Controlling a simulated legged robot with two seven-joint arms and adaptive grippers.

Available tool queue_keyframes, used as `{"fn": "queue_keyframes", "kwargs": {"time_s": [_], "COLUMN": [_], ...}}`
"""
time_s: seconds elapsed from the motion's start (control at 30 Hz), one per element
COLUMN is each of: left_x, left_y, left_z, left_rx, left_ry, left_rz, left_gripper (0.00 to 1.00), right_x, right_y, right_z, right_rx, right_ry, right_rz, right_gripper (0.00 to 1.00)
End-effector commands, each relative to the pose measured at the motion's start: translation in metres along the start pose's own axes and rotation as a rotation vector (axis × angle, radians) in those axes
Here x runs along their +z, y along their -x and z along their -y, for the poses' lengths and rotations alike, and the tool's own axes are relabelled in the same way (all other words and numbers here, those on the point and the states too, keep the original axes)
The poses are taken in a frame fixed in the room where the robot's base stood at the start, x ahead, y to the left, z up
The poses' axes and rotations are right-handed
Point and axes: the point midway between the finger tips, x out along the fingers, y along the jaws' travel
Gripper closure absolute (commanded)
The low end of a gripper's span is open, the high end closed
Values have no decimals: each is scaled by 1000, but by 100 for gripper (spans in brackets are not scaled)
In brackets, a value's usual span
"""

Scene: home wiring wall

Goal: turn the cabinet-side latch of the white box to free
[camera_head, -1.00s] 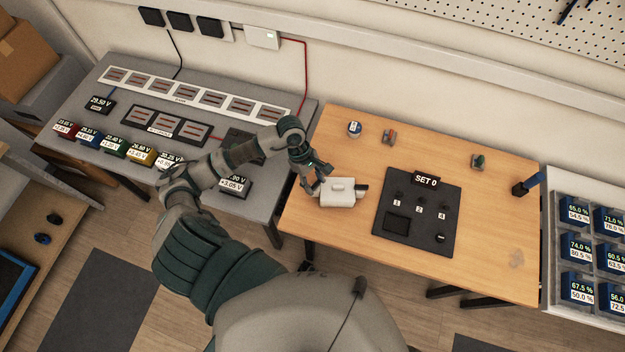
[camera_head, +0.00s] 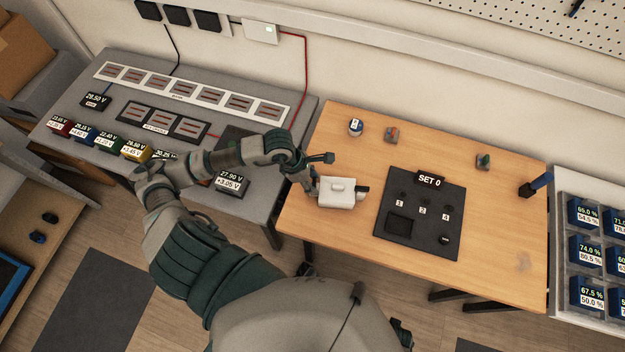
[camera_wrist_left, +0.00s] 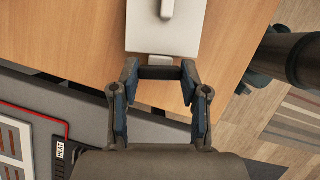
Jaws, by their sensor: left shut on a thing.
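The white box (camera_head: 337,193) lies on the wooden table, with a raised handle on top. A dark latch (camera_head: 362,192) sticks out from its right end. My left gripper (camera_head: 312,184) is at its left end. In the left wrist view the white box (camera_wrist_left: 165,35) is ahead of my left gripper (camera_wrist_left: 159,70). Its fingers are shut on the dark latch (camera_wrist_left: 160,73) at this near end, beside a small pale tab. The latch lies crosswise between the fingertips. Whether it is at free cannot be told. My right gripper is out of view.
A black panel marked SET 0 (camera_head: 419,218) lies right of the box. Small parts stand along the table's back. The grey bench (camera_head: 75,90) with coloured modules is at left, a battery rack (camera_head: 560,240) at right. Bare wood surrounds the box's front and back.

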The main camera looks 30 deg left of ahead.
Motion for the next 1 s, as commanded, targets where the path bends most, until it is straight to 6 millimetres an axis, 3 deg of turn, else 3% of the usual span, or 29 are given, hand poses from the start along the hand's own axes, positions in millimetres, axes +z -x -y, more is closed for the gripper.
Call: {"fn": "queue_keyframes", "kwargs": {"time_s": [0.6, 0.63, 0.7, 1.0], "left_x": [0, 0, 0, 0], "left_y": [0, 0, 0, 1], "left_z": [0, 0, 0, 0], "left_rx": [18, 18, 18, 17], "left_ry": [40, 40, 40, 39], "left_rz": [-2, -2, -1, 0], "left_gripper": [90, 48, 30, 29], "right_x": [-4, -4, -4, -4], "right_y": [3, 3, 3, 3], "right_z": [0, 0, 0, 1], "right_rx": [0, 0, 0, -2], "right_ry": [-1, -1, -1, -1], "right_rz": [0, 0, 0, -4], "right_gripper": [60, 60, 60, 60]}}
